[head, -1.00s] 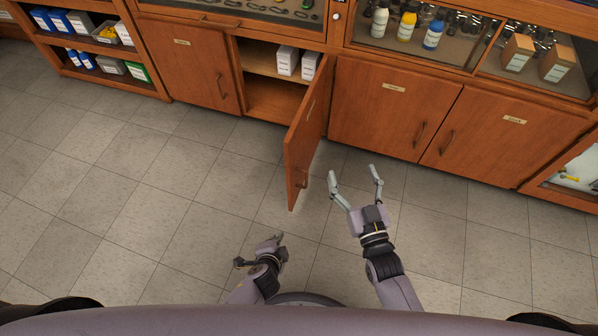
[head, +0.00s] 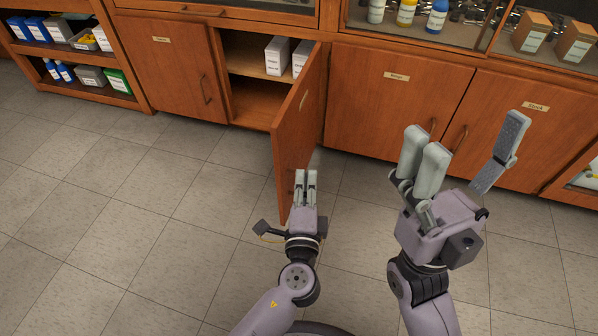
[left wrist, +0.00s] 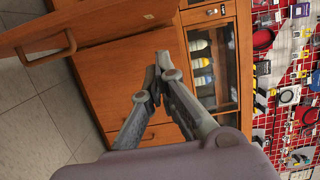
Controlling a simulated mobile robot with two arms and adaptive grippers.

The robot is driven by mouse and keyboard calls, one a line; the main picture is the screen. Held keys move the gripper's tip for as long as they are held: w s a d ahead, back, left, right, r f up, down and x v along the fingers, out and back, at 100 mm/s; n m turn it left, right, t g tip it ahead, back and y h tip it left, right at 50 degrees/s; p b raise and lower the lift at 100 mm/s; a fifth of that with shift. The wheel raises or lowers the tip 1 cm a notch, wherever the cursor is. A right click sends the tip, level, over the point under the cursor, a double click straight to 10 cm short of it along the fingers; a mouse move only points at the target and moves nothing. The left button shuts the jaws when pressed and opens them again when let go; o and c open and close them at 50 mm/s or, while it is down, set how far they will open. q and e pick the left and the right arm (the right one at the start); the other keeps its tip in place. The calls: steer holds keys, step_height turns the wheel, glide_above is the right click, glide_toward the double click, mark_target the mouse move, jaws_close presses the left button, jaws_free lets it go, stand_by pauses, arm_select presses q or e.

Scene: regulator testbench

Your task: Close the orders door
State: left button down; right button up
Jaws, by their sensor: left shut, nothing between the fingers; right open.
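The open cabinet door (head: 296,135) stands swung out from the low wooden cabinet. A small label is on its face, too oblique to read. In the left wrist view the door (left wrist: 90,20) crosses the upper left, with its curved handle (left wrist: 47,48). My left gripper (head: 306,174) is shut and empty, close to the door's outer edge in the head view; I cannot tell if it touches. Its fingers (left wrist: 155,75) also show in the left wrist view. My right gripper (head: 468,150) is open and empty, to the right of the door, before the closed doors.
White boxes (head: 277,56) stand on the shelf inside the open compartment. A closed door (head: 170,65) is left of it, and another closed door (head: 385,95) is right of it. Bottles (head: 407,12) stand behind glass above. The tiled floor (head: 130,210) at left is clear.

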arm_select(q)
steer(key=w+a+b, duration=0.1)
steer(key=w+a, duration=0.2)
steer(key=w, duration=0.7)
steer(key=shift+a, duration=0.1)
